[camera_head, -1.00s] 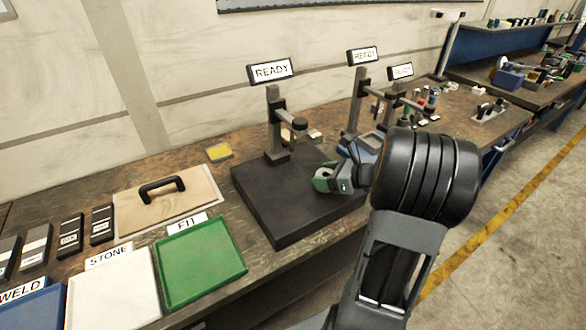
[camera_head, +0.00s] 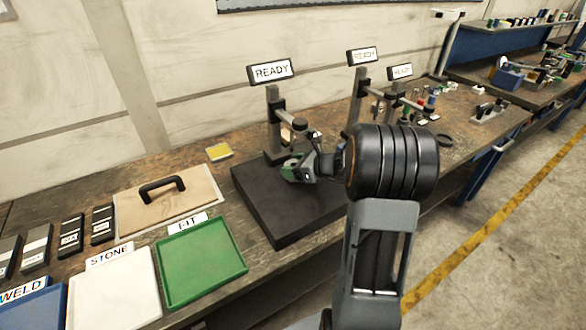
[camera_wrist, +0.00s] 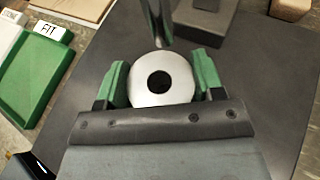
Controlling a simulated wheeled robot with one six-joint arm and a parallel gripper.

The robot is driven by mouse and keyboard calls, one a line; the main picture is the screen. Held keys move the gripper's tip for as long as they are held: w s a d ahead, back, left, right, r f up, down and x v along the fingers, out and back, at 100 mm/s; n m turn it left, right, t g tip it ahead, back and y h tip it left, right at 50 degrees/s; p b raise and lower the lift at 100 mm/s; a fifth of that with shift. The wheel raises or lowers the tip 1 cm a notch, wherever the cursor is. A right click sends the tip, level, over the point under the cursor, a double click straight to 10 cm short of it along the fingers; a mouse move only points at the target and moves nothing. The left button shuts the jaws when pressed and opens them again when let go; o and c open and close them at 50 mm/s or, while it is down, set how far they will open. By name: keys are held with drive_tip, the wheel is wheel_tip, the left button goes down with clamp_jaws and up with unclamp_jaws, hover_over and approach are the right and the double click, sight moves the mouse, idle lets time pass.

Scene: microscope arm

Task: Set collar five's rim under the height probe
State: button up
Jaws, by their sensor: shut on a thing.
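A silver round collar (camera_wrist: 178,82) with a dark centre hole sits between the green fingers of my gripper (camera_wrist: 162,84) in the wrist view. The gripper is shut on it; no number shows on the collar. In the head view my gripper (camera_head: 293,168) is over the dark granite plate, under the arm of the height probe stand (camera_head: 274,120). In the wrist view the probe (camera_wrist: 158,22) comes down from the top edge, its lower end close to the collar's far rim. I cannot tell whether they touch or what gap lies below the collar.
The stand bears a READY sign (camera_head: 272,71). The dark plate (camera_head: 285,222) is bare in front. A green FIT tray (camera_head: 204,262), a white STONE tray (camera_head: 114,292) and a board with a black handle (camera_head: 165,192) lie left. More probe stands stand to the right.

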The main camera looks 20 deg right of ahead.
drive_tip(key=shift+d+f, duration=0.1)
drive_tip(key=shift+f, duration=0.25)
drive_tip(key=shift+f, duration=0.1)
drive_tip(key=o, duration=1)
drive_tip(key=shift+s+f, duration=0.1)
drive_tip(key=shift+f, duration=0.1)
drive_tip(key=shift+c, duration=0.2)
drive_tip(key=o, duration=0.5)
drive_tip(key=shift+r, duration=0.1)
